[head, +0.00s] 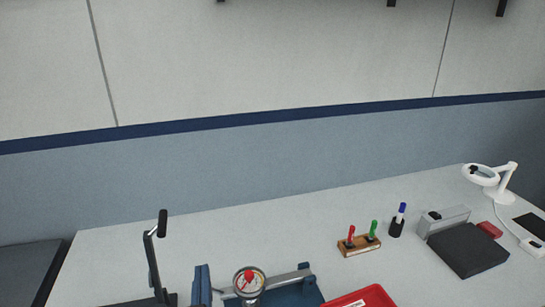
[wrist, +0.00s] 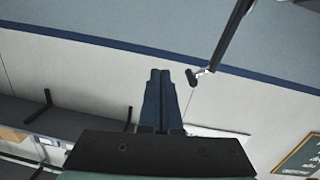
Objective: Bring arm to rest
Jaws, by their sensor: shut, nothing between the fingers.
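My gripper (wrist: 159,75) shows in the wrist view with its two dark fingers side by side and touching, shut and empty. It points at the wall, and no workpiece is near its fingertips. The head view does not show my gripper or arm. In the head view a grey worktable (head: 210,235) stands against a wall.
A black lever (head: 153,262), a blue fixture with a dial gauge (head: 248,281) and a red tray (head: 358,300) stand along the table's near side. A wooden pen holder (head: 359,246), a dark block (head: 467,251) and a white ring lamp (head: 483,176) stand right. The table's back left is clear.

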